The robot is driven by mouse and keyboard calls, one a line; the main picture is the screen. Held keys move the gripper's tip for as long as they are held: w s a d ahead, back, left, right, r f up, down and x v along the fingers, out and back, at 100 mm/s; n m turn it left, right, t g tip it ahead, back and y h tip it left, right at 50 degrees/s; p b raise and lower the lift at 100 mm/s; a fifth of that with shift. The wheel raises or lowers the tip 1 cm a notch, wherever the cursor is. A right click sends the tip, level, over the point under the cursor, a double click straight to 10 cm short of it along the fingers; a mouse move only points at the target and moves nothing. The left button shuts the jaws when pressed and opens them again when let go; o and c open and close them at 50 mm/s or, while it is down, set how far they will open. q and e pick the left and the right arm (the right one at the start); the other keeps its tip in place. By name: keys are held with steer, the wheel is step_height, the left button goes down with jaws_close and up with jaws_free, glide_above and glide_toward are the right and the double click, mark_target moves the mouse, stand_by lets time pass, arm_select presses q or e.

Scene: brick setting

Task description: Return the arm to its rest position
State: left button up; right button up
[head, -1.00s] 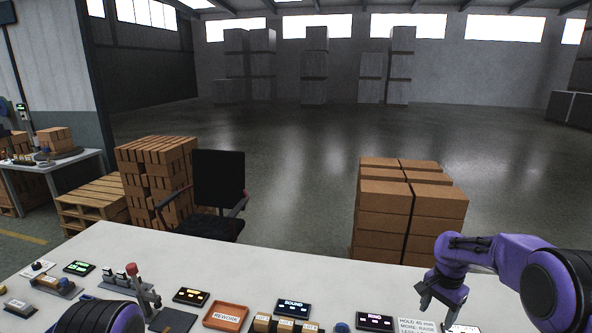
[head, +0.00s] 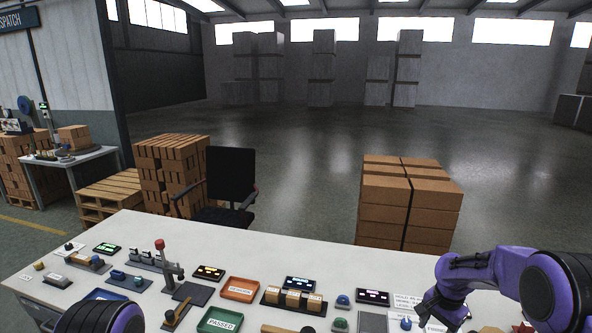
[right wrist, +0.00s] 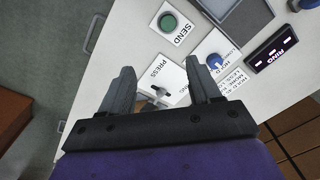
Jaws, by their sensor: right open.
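My right arm is purple and comes in from the right in the head view. Its gripper (head: 440,312) is over the right part of the white table (head: 330,262), its fingers pointing down. In the right wrist view the gripper (right wrist: 162,85) has its two grey fingers apart, with nothing between them. A white card marked PRESS (right wrist: 160,80) lies beyond and between the fingers. Of my left arm only a rounded purple part shows at the bottom left of the head view; its gripper is out of the frame.
A green SEND button (right wrist: 168,22) and a blue button (right wrist: 215,61) are near the right gripper. An orange tray (head: 240,290), a green PASSED tray (head: 219,322) and a red-knobbed lever press (head: 162,262) stand on the table. A chair (head: 230,180) and brick stack (head: 408,205) stand behind.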

steer(key=s+a+f+n+t, duration=0.1)
steer(key=s+a+f, duration=0.2)
steer(key=s+f, duration=0.55)
steer(key=s+a+f+n, duration=0.1)
steer(key=s+a+f, duration=0.2)
steer(key=s+f, duration=0.55)
steer(key=s+n+t+h, duration=0.2)
steer(key=s+h, duration=0.1)
steer(key=s, duration=1.7)
step_height(320, 180, down, 9)
steer(key=b, duration=1)
steer(key=shift+s+d+n+h, duration=0.15)
steer(key=shift+s+n+h, duration=0.1)
steer(key=shift+n+h, duration=0.05)
steer(key=shift+f, duration=0.1)
